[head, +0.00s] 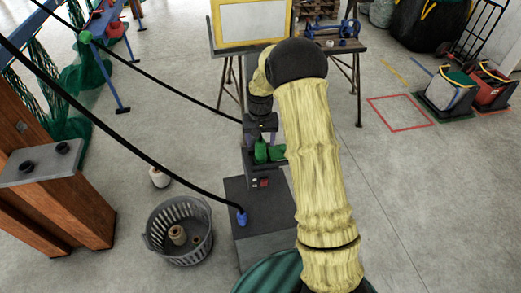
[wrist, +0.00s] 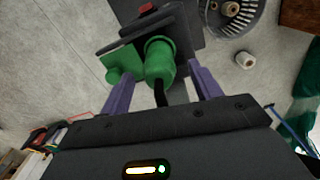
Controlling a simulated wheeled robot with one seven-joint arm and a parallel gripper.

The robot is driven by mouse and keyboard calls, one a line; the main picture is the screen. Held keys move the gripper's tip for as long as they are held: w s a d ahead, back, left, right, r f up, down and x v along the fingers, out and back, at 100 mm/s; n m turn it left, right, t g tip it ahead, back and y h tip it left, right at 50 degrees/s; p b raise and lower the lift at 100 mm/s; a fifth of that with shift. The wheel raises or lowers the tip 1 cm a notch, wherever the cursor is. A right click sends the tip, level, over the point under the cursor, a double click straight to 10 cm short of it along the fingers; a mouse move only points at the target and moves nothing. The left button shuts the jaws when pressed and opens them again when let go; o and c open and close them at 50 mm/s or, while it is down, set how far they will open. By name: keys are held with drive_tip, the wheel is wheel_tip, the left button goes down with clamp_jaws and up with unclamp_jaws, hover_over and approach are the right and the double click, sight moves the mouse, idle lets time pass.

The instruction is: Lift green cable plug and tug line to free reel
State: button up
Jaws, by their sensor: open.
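The green cable plug (head: 261,151) sits upright at the dark socket post (head: 259,184), with a green flap (head: 278,153) beside it. In the wrist view the plug (wrist: 160,60) lies between the two purple fingers of my gripper (wrist: 162,78), with the flap (wrist: 122,60) left of it. The fingers are apart, with a visible gap on the right; contact on the left is unclear. A black cable (wrist: 160,95) runs from the plug towards my gripper. In the head view my gripper (head: 262,130) is just above the plug. I cannot tell which item is the reel.
A blue plug (head: 241,217) with a thick black cable (head: 150,155) stands on the dark box. A grey basket (head: 180,230) and a white spool (head: 160,177) are left of it. A wooden post (head: 60,205) stands far left.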

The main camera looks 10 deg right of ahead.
sight(261, 149)
drive_tip(key=shift+f+p, duration=0.45)
drive_tip(key=shift+p, duration=0.1)
drive_tip(key=shift+f+p, duration=1.05)
drive_tip(key=shift+f, duration=1.1)
drive_tip(key=c, duration=1.4)
drive_tip(key=shift+o, duration=0.2)
